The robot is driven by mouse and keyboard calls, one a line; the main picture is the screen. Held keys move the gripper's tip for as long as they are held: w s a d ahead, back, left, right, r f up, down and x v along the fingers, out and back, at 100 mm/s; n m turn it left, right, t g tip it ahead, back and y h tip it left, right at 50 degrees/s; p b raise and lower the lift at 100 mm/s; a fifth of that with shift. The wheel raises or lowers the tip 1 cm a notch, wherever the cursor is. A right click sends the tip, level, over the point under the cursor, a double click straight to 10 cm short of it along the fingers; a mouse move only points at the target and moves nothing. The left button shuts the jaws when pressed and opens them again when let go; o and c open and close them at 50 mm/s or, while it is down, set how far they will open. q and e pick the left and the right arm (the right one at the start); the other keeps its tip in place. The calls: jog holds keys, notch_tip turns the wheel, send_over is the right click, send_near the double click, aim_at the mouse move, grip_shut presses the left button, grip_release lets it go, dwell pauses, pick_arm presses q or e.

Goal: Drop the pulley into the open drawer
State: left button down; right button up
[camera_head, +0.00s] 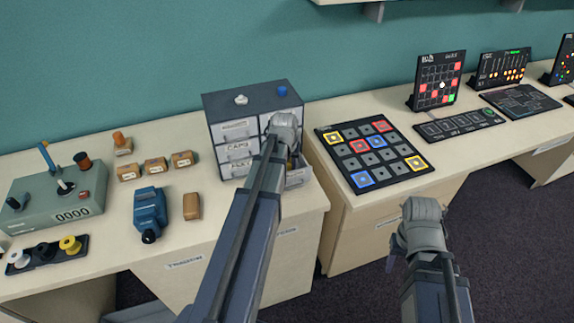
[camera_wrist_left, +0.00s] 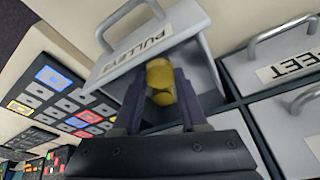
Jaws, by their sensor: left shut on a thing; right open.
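The yellow pulley (camera_wrist_left: 161,82) is between the fingertips of my left gripper (camera_wrist_left: 160,90) in the left wrist view. My left gripper (camera_head: 291,158) is shut on it. The open drawer (camera_wrist_left: 205,72), labelled PULLEYS, lies behind the pulley in that view. In the head view the open drawer (camera_head: 299,179) sticks out at the lower right of the grey cabinet (camera_head: 222,105), and my left arm partly hides it. I cannot tell how far the pulley is above the drawer floor. My right gripper (camera_head: 392,262) is open, in front of the table; its fingers are mostly hidden.
A black board with coloured tiles (camera_head: 375,153) lies right of the cabinet. Several small brown boxes (camera_head: 155,165), a blue tool (camera_head: 149,210) and a green counter device (camera_head: 60,195) stand on the left. Bare tabletop lies in front of the cabinet.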

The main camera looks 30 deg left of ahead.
pick_arm(q)
jog(key=shift+f, duration=0.25)
jog(key=shift+c, duration=2.2)
grip_release()
jog(key=shift+r, duration=0.1)
jog(key=shift+r+p, duration=0.7)
jog(key=shift+r, duration=0.05)
jog(key=p+v, duration=1.1)
jog(key=shift+r, duration=0.3)
jog(key=shift+d, duration=0.1)
